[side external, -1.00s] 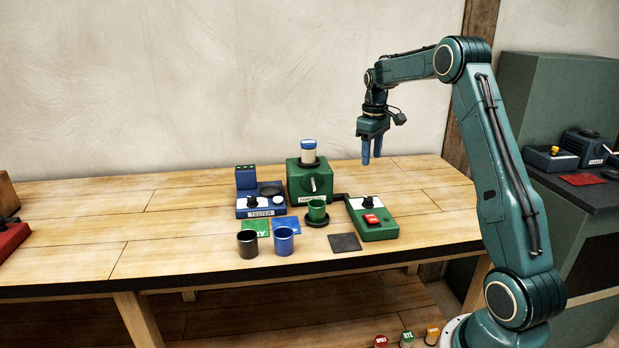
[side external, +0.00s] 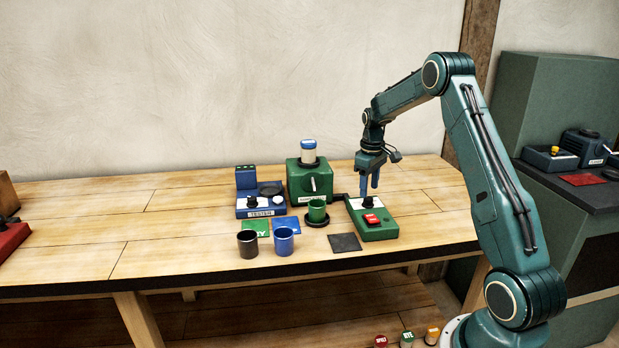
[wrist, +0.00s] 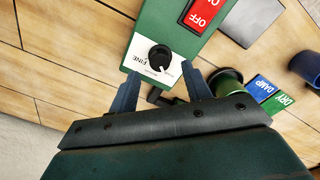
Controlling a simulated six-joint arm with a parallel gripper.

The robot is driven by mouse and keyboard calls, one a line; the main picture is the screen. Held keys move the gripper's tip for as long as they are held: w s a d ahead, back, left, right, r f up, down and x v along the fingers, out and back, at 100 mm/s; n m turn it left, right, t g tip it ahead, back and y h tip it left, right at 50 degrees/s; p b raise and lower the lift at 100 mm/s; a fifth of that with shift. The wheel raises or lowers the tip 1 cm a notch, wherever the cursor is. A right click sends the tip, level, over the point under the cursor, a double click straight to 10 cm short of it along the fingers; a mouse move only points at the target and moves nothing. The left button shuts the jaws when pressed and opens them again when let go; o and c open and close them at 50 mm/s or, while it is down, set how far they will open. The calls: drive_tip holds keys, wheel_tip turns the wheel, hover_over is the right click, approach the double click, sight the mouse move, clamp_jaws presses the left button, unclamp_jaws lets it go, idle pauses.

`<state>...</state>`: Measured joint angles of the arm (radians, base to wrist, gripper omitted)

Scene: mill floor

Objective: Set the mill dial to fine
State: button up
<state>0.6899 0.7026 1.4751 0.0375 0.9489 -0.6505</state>
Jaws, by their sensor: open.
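The mill dial is a black knob (wrist: 160,57) on a white plate at one end of a green control box (side external: 378,233). In the wrist view the word FINE shows on the plate beside the knob, and a light mark lies on the knob; other lettering is too small to read. The box also carries a red switch (wrist: 203,12) marked ON and OFF. My gripper (side external: 370,196) is open and empty, pointing down just above the dial. In the wrist view its two blue fingers (wrist: 162,88) stand apart on either side of the knob's near side, not touching it.
A green mill (side external: 309,183) with a jar on top stands left of the box, and a green cup (side external: 317,210) is in front of it. A blue tester (side external: 261,205), a black cup (side external: 247,243) and a blue cup (side external: 284,241) are further left. A dark mat (side external: 344,242) lies in front.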

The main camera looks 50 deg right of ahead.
sight(368, 198)
drive_tip(key=shift+f, duration=1.8)
drive_tip(key=c, duration=1)
